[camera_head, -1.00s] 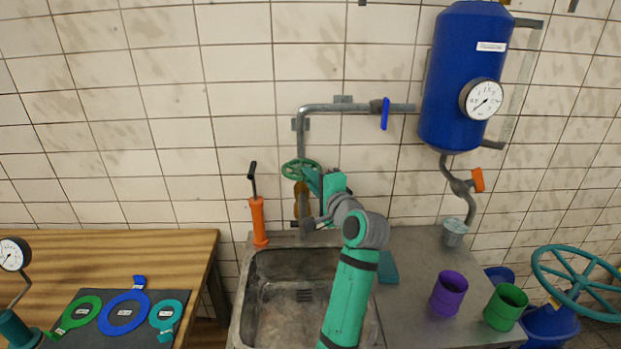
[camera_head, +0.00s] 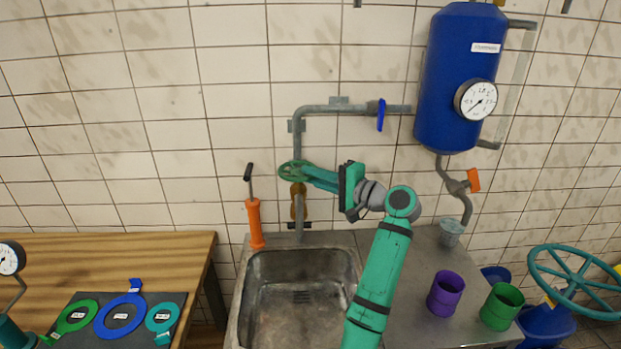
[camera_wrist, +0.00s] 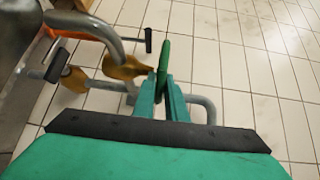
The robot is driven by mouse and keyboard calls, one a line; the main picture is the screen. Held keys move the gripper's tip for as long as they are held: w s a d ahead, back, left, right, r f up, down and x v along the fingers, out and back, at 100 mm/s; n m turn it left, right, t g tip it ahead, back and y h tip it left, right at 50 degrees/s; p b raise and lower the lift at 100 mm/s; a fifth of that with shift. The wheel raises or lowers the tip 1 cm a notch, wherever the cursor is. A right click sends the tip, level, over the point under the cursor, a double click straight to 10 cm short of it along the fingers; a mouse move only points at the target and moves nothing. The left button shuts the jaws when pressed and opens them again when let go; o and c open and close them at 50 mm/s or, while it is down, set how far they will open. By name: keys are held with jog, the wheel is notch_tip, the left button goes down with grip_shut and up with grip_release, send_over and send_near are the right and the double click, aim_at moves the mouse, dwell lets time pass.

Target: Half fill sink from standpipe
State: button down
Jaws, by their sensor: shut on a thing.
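The grey standpipe (camera_head: 298,140) runs down the tiled wall behind the sink (camera_head: 250,265). A green handwheel (camera_head: 291,171) sits on its brass-coloured valve body (camera_head: 298,202). My gripper (camera_head: 308,174) reaches the handwheel from the right and is shut on its rim. In the wrist view the handwheel (camera_wrist: 163,62) shows edge-on between the fingertips of my gripper (camera_wrist: 162,88). The sink basin looks bare, with drain slots visible on its floor. I see no water stream below the pipe outlet.
An orange hand pump (camera_head: 255,222) stands left of the standpipe. A blue tank (camera_head: 459,80) with a gauge (camera_head: 476,100) hangs at upper right. A purple cup (camera_head: 445,293) and a green cup (camera_head: 502,306) stand on the right counter. A blue lever (camera_head: 381,115) sits on the upper pipe.

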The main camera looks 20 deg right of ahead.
jog(key=shift+w+d+n+g+y, duration=0.25)
jog(key=shift+n+g+y, duration=0.35)
jog(key=shift+y, duration=0.15)
jog(key=shift+w+d+n+g+y, duration=0.1)
jog(key=shift+d+n+g+y, duration=0.1)
jog(key=shift+n+g+y, duration=0.5)
jog(key=c, duration=1.8)
grip_release()
jog(key=v, duration=1)
jog(key=shift+s+d, duration=0.2)
jog(key=shift+d, duration=0.2)
